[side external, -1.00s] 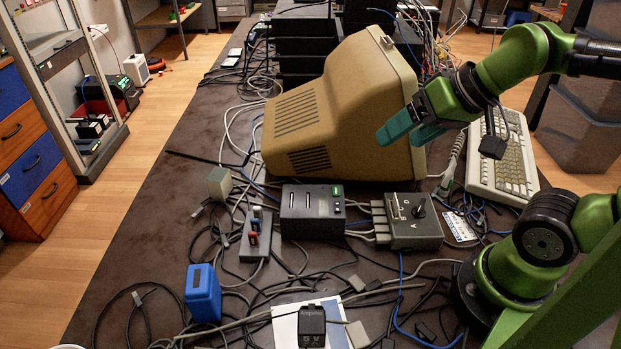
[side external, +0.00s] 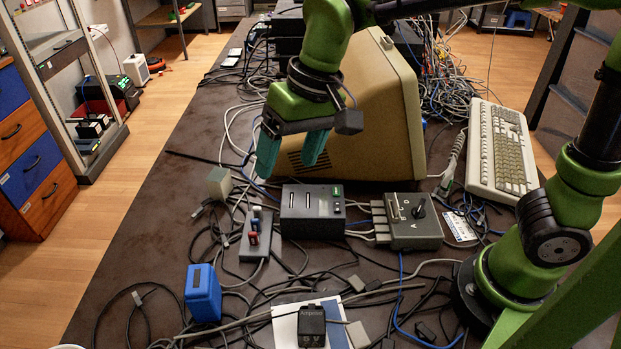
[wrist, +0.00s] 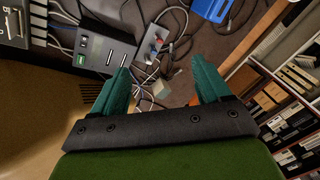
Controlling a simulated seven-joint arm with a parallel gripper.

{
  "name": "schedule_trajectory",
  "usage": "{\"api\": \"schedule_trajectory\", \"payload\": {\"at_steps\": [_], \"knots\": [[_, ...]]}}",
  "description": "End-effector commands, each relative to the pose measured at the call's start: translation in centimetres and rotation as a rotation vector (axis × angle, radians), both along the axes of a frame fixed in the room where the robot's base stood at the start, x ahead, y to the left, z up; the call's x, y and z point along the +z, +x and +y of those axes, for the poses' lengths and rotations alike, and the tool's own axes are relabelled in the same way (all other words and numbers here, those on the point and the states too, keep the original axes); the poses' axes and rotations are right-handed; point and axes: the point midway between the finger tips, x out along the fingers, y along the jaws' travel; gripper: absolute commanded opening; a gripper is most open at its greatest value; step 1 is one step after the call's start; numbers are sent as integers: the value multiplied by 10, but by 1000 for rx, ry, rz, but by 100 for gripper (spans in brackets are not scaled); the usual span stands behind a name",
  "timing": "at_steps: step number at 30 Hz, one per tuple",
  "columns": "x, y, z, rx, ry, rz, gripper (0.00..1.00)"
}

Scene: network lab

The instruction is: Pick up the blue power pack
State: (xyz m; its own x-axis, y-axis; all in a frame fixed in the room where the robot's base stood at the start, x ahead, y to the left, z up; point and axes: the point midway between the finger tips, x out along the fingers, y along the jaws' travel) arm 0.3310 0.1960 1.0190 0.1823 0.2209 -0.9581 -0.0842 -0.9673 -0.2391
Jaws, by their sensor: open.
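The blue power pack (side external: 203,293) stands upright on the dark table at the front left in the side view, among loose cables. It also shows at the top of the wrist view (wrist: 212,8), partly cut off by the edge. My gripper (side external: 288,160) has teal fingers and points down in front of the beige monitor, above and behind the grey card-slot box. It is well apart from the power pack, up and to its right in the side view. In the wrist view my gripper (wrist: 162,78) is open, with nothing between its fingers.
The grey slot box (side external: 312,211), a switch box (side external: 413,222) and a small block with coloured switches (side external: 256,235) stand mid-table. The beige monitor (side external: 385,110) is behind.

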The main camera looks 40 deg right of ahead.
Motion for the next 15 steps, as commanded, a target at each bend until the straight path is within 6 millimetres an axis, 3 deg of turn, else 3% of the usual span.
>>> {"api": "schedule_trajectory", "payload": {"at_steps": [1, 3, 9, 12, 15], "knots": [[-6, 8, 27, 5, -22, 40, 77], [-12, 17, 60, -15, -57, 87, 77], [-32, 25, 147, -157, -158, 178, 77], [-31, 26, 169, -270, -181, 196, 77], [-17, 31, 175, -393, -173, 204, 77]]}}
